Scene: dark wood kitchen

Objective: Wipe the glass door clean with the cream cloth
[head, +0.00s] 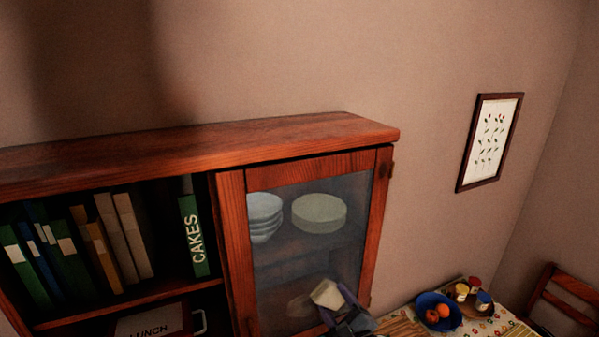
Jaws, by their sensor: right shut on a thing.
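The glass door (308,257) is the right-hand door of the dark wood cabinet, in a wooden frame. It looks shut, and stacked bowls and plates show through its hazy pane. The cream cloth (326,294) is at the lower right part of the pane, bunched at the tip of my right gripper (338,303). The gripper is shut on the cloth. The cloth is at or very near the glass; I cannot tell whether it touches. A pale reflection shows just left of it. My left gripper is not in view.
Open shelves left of the door hold several binders and a green CAKES book (193,236). At lower right, a table with a patterned cloth (503,323) carries a blue fruit bowl (428,302) and small jars. A chair (565,296) stands at far right.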

